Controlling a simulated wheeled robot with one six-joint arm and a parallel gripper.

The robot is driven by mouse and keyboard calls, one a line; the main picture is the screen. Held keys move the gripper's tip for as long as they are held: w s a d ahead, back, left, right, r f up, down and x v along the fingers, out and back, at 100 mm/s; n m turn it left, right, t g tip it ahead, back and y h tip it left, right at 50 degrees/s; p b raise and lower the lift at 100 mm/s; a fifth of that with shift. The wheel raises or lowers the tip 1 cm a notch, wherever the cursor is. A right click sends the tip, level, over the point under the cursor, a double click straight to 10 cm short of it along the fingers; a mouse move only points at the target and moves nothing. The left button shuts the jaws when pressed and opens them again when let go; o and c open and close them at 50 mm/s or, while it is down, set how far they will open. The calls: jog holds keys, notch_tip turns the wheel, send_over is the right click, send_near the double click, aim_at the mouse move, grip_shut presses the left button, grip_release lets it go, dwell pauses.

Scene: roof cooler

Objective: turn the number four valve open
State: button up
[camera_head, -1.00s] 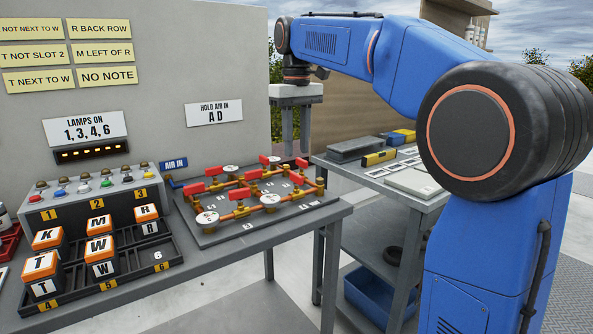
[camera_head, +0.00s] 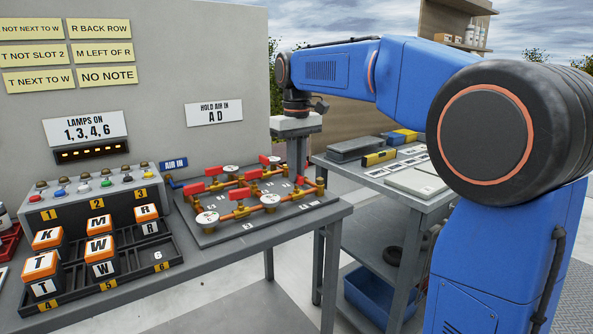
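The valve board (camera_head: 222,235) lies on the bench, with brass pipes, several red valve handles and round white gauges. Its small number labels are too small to read, so I cannot tell which valve is number four. My gripper (camera_head: 297,172) points down at the board's back right corner. Its fingers line up one behind the other from this view, so the gap between them is hidden. The fingertips overlap in the picture with the back right red handle (camera_head: 302,163); I cannot tell whether they touch it.
A sign reading "HOLD AIR IN A D" (camera_head: 214,113) hangs on the wall behind. A switch box (camera_head: 97,196) and a rack (camera_head: 172,254) with lettered blocks stand left of the board. A second table (camera_head: 428,203) with flat items stands to the right.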

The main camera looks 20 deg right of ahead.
grip_shut()
jog(key=n, duration=0.3)
jog(key=shift+n, duration=0.4)
jog(key=n, duration=0.3)
jog(key=shift+n, duration=0.3)
jog(key=n, duration=0.3)
jog(key=shift+n, duration=2.3)
jog(key=o, duration=0.7)
grip_release()
jog(key=shift+o, duration=0.2)
